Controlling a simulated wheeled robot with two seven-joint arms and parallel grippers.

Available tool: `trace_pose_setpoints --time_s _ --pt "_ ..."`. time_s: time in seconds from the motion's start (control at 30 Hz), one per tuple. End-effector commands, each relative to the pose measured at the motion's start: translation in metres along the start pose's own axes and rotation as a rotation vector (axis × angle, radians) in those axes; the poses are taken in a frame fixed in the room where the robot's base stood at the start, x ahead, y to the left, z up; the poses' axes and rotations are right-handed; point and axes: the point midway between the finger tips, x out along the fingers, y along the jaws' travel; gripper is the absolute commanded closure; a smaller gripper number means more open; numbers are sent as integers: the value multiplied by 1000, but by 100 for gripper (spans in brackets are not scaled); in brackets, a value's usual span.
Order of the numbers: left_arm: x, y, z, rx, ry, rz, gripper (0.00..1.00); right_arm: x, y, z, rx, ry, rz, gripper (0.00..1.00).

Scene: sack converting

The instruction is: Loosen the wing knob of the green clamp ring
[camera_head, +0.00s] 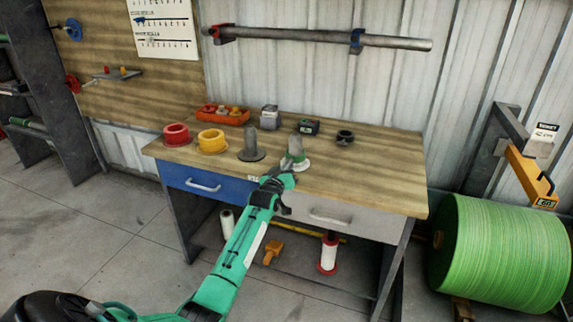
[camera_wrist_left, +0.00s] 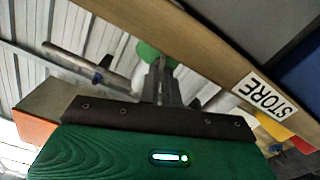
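A small green ring (camera_head: 288,162), which looks like the green clamp ring, sits low around a grey upright piece (camera_head: 301,146) with a pale base on the workbench, near its front edge. Its wing knob is too small to make out. My left gripper (camera_head: 284,178) is at the bench's front edge, just before this ring and overlapping it in the picture. In the left wrist view, the gripper's fingers (camera_wrist_left: 160,75) look close together, with a green round thing (camera_wrist_left: 148,50) behind their tips. Whether anything thin is between the tips is hidden. My right gripper is not in view.
The wooden bench top (camera_head: 375,180) also holds a red flanged ring (camera_head: 176,136), a yellow one (camera_head: 212,142), a grey flanged post (camera_head: 251,147) and a dark ring (camera_head: 345,137). An orange tray (camera_head: 222,116) stands behind. A large green roll (camera_head: 500,255) is at right.

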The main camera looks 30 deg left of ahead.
Motion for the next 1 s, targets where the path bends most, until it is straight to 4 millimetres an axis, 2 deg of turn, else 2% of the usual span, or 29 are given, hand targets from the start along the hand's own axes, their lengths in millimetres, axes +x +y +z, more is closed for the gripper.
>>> trace_pose_setpoints --time_s 0.2,0.4,1.0 --pt "0 1 -1 -208 -2 -1 100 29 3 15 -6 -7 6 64" --pt "0 0 -1 -398 -2 -1 100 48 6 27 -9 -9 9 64" --pt "0 1 0 -969 -1 -1 100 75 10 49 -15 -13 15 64"
